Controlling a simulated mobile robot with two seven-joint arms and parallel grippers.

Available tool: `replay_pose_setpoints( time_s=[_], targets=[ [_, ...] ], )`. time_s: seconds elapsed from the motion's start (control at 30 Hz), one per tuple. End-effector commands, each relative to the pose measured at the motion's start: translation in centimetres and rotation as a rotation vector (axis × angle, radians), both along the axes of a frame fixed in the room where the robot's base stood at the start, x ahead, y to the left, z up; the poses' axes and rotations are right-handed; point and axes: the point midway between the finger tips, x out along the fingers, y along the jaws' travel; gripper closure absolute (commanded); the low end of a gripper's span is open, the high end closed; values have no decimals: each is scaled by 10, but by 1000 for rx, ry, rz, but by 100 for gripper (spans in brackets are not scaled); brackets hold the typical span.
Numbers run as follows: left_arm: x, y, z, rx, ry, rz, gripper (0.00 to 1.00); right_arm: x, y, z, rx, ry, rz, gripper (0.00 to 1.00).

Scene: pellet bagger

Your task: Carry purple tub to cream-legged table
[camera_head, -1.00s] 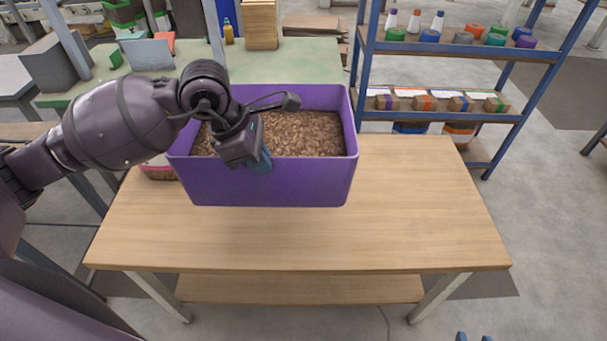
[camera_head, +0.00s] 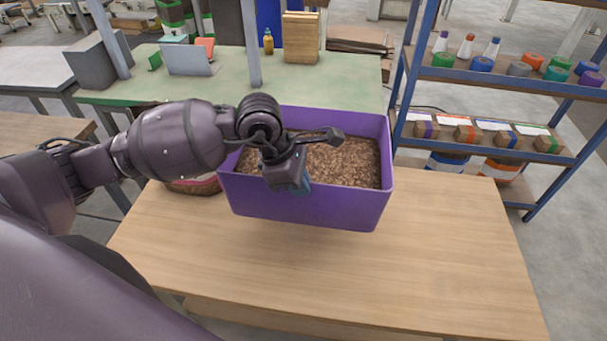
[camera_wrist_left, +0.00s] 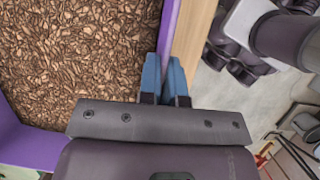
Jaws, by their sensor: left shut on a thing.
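The purple tub (camera_head: 310,208), filled with brown pellets or chips, is over the back part of a light wood table (camera_head: 410,275). A faint shadow lies under the tub; I cannot tell whether its base touches the top. The table's legs are hidden now. My left gripper (camera_head: 300,184) is at the tub's near wall. In the left wrist view, the blue fingers of the gripper (camera_wrist_left: 166,75) sit on both sides of the tub's rim (camera_wrist_left: 171,30), shut on it. My right gripper is out of view.
A reddish basket (camera_head: 195,187) sits on the table, partly hidden behind my left arm and the tub. A green workbench (camera_head: 130,92) stands behind. A blue-framed shelf (camera_head: 500,75) with boxes and spools stands at the back right. The table's front and right are clear.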

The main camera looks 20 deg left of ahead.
Motion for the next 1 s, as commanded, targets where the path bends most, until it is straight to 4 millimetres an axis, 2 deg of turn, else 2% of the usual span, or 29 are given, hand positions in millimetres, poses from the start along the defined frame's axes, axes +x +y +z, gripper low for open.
replay_pose_setpoints(
  time_s=[0.5, 1.0],
  targets=[
    [1, -1, -88, -2, -6, 0, 100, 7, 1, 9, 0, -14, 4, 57],
    [1, -1, -121, -2, -7, 0, 100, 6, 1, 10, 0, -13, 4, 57]
  ],
)
